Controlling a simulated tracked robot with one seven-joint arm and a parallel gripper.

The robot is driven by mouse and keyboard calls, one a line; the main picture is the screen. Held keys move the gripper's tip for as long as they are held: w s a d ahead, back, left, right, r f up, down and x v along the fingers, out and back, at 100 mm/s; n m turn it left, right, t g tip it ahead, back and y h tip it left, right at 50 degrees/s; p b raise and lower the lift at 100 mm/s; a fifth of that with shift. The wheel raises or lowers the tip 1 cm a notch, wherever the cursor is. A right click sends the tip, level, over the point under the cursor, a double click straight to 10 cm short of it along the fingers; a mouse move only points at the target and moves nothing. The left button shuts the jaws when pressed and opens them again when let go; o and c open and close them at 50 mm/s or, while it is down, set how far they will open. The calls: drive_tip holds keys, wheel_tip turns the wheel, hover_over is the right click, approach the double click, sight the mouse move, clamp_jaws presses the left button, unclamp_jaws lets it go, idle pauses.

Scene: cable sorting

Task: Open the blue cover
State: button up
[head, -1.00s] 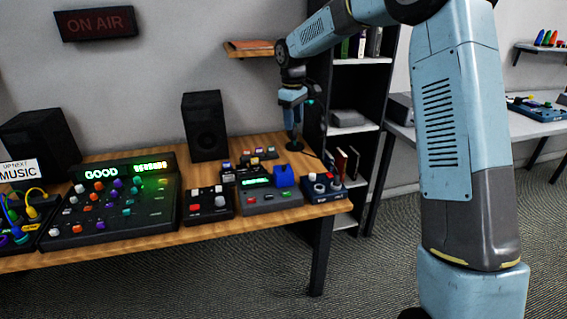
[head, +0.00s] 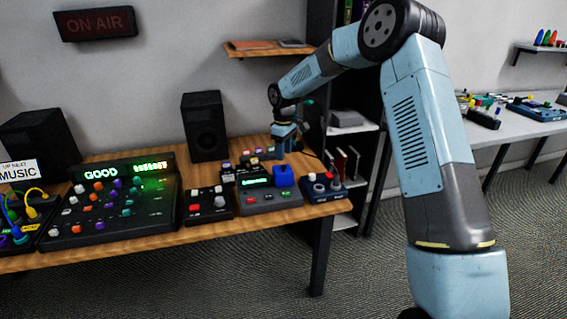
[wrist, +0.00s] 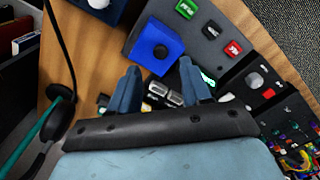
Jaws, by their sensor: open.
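The blue cover (head: 284,175) is a small blue box-like piece on the right part of a grey device (head: 262,198) with a green display and green and red buttons. It looks closed. In the head view my gripper (head: 283,148) is low over the table behind the grey device, partly hidden. I cannot tell whether a finger touches the cover.
A small dark box with knobs (head: 322,187) stands right of the grey device, and a dark box with red and white buttons (head: 207,202) stands left. A black speaker (head: 205,126) stands behind. A black cable (wrist: 62,50) runs along the left in the wrist view.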

sight(283, 173)
drive_tip(key=shift+f, duration=2.6)
clamp_jaws()
